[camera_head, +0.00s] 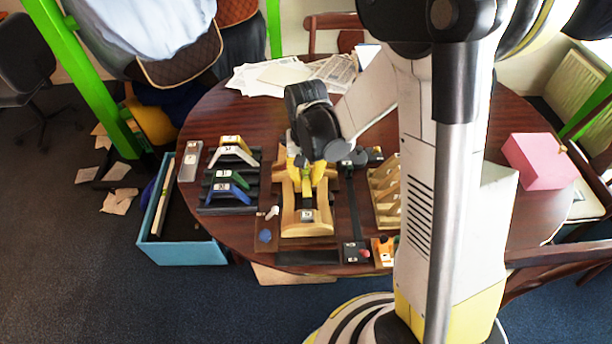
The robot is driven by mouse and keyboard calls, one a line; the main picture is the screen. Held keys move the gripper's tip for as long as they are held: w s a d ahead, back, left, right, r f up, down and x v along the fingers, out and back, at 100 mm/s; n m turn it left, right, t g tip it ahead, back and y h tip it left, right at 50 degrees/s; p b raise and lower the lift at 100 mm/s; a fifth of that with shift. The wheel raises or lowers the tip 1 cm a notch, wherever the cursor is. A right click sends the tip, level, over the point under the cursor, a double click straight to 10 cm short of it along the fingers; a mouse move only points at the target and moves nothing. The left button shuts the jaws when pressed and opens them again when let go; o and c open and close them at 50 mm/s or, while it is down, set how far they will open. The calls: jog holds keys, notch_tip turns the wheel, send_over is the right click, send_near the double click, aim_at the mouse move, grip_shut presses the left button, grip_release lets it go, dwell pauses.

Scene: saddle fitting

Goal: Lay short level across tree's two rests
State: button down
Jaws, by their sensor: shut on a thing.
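The tree (291,212) is a pale wooden saddle form with raised curved ends, lying on a dark board in the middle of the round table. My gripper (307,174) is over the tree's middle, pointing down, and is shut. Yellow parts show at its fingertips; I take what it holds for the short level, but the gripper hides most of it. I cannot tell whether it touches the tree. The two rests are not clearly visible.
Left of the tree is a black rack with white (233,155), green and blue arched pieces, and a grey bar (190,161). A blue open box (190,252) stands at the table's left edge. A dark bar (352,210) and a slotted wooden rack (386,194) lie right. A pink box (540,160) sits far right.

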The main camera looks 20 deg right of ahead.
notch_tip(320, 180, down, 2)
jog(key=shift+f+b, duration=0.25)
jog(key=shift+b, duration=0.4)
jog(key=shift+s+f+b, duration=0.1)
jog(key=shift+f+b, duration=0.35)
jog(key=shift+b, duration=0.25)
dwell(0.4)
jog(key=shift+f+b, duration=0.3)
jog(key=shift+f, duration=0.05)
jog(key=shift+f+b, duration=0.3)
dwell(0.4)
jog(key=shift+f+b, duration=0.35)
jog(key=shift+f+b, duration=0.35)
jog(key=shift+b, duration=0.2)
dwell(1.2)
dwell(0.3)
